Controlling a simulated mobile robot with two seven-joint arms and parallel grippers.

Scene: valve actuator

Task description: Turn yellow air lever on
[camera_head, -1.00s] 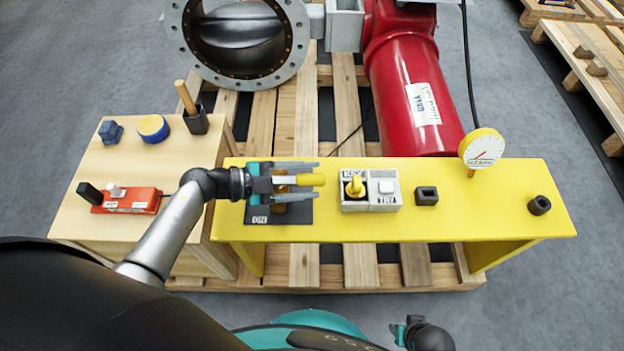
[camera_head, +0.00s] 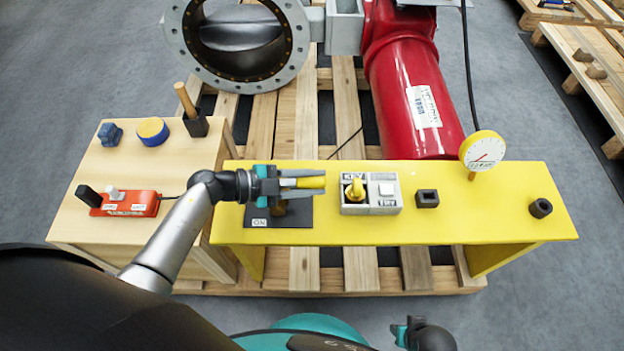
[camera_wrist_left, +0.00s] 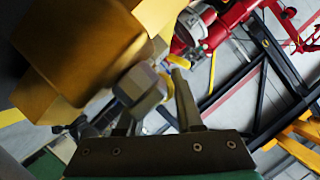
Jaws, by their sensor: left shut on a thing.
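The yellow air lever (camera_head: 316,182) points right from a brass valve body on a dark plate at the left end of the yellow bench. The plate has an "ON" label (camera_head: 259,222) at its front left corner. My left gripper (camera_head: 303,182) comes in from the left and is shut on the lever, its fingers along the lever's far and near sides. The fingers and wrist hide part of the valve body. The left wrist view shows a large blurred golden block (camera_wrist_left: 75,55) close up. My right gripper (camera_head: 408,331) shows only partly at the bottom edge; its jaws are unclear.
The yellow bench (camera_head: 480,215) holds a grey switch box (camera_head: 384,207) with a yellow knob just right of the lever, a black square socket (camera_head: 427,198) and a gauge (camera_head: 483,151). A wooden box (camera_head: 100,237) with a red control unit (camera_head: 130,204) stands left, below my arm.

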